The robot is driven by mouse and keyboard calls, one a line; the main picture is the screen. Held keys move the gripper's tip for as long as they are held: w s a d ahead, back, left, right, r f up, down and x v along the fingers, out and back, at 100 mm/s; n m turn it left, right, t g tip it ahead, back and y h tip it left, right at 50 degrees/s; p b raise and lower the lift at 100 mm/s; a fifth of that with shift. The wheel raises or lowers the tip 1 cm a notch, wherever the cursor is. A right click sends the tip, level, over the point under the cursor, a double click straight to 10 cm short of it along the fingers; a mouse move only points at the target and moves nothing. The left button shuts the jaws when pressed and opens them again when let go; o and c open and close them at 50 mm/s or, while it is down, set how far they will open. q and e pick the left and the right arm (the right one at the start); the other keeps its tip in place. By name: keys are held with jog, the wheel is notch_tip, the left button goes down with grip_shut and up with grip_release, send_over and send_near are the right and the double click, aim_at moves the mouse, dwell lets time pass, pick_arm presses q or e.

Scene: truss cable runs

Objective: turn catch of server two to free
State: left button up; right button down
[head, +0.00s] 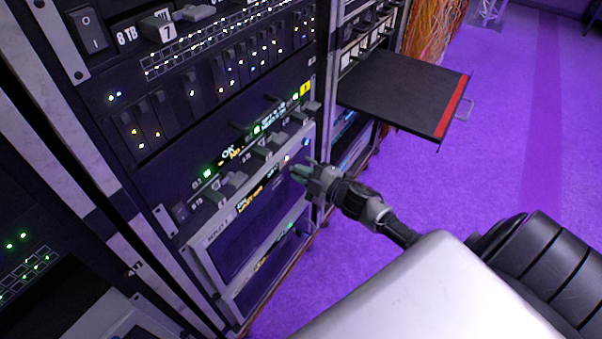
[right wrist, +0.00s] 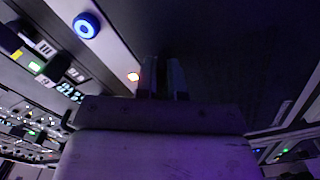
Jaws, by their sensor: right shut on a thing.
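My right gripper (head: 299,172) is at the right end of a rack unit's front, below a blue light. It is shut on a small part there, apparently the catch, which the fingers mostly hide. I cannot read which unit is server two, nor which way the catch is turned. My left gripper is not in view.
A blue ring-lit button (right wrist: 86,25) is near the fingers. Grey knobs (head: 230,183) stick out of the panel to the left. A black shelf (head: 400,92) with a red edge juts out beyond. The purple floor (head: 510,140) at right is clear.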

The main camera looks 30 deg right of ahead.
jog(key=n+b, duration=0.1)
jog(key=n, duration=0.3)
jog(key=shift+f, duration=0.1)
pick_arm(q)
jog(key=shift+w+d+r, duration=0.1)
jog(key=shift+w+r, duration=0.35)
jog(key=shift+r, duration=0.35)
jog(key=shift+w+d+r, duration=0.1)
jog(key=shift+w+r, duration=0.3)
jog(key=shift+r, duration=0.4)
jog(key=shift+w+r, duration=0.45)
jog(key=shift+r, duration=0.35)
pick_arm(e)
jog(key=shift+n, duration=1.2)
jog(key=c, duration=1.2)
grip_release()
jog(key=shift+c, duration=0.2)
jog(key=shift+s, duration=0.1)
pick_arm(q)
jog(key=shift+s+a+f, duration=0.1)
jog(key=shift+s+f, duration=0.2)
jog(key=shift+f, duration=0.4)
pick_arm(e)
jog(key=v, duration=1)
jog(key=shift+s, duration=0.35)
